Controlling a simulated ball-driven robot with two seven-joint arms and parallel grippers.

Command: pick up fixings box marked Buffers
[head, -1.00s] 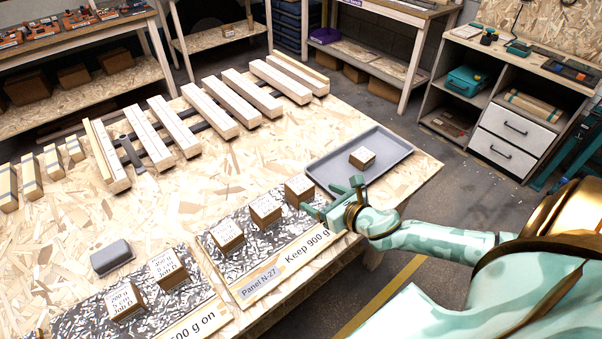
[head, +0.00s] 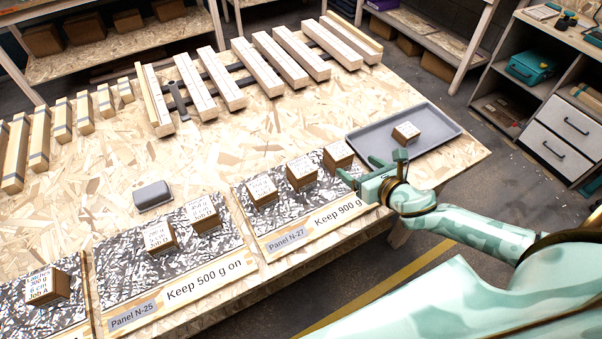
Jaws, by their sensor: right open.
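Several small brown boxes with white labels stand on the workbench. Three stand in a row on the Panel N-27 mat (head: 285,212): a left box (head: 262,191), a middle box (head: 302,173) and a right box (head: 338,156). Two more, a box (head: 160,237) and a box (head: 205,216), stand on the Panel N-25 mat (head: 115,270). A box (head: 47,288) marked Latches is at far left. Another box (head: 406,134) sits in the grey tray (head: 440,136). I cannot read Buffers on any label. My right gripper (head: 361,172) is open and empty, just in front of the right box. My left gripper is out of view.
A grey lidded case (head: 152,195) lies behind the N-25 mat. Pale wooden beams (head: 222,80) lie across the back of the bench. The bench's front edge runs below the mats. Bare board lies between mats and beams.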

